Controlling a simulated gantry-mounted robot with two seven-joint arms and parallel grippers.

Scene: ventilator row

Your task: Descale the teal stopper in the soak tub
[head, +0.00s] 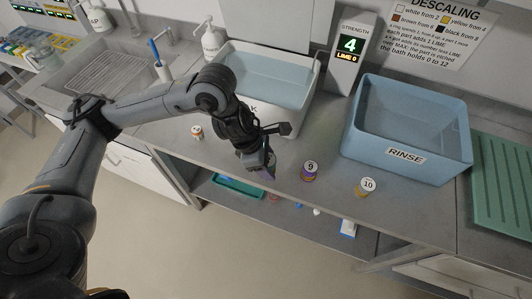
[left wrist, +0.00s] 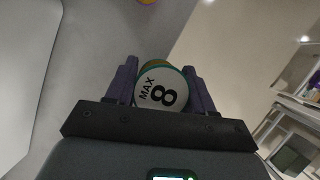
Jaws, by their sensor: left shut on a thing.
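My left gripper (head: 266,172) is over the front part of the counter, in front of the soak tub (head: 262,78). It is shut on a stopper (left wrist: 160,88) with a teal rim and a white top reading "MAX 8". Its side looks yellowish-brown in the left wrist view; in the head view it is mostly hidden by the fingers. The soak tub is white and holds clear bluish liquid; my arm covers part of its label, leaving a "K". The strength display (head: 348,45) beside it reads "4" and "LIME 0". My right gripper is not in view.
A purple stopper marked 9 (head: 309,171) and a yellow one marked 10 (head: 366,187) stand right of my gripper. A small orange-banded stopper (head: 196,132) stands left. The blue rinse tub (head: 405,172) and green drainboard (head: 502,190) are farther right. A descaling sign (head: 447,30) hangs behind.

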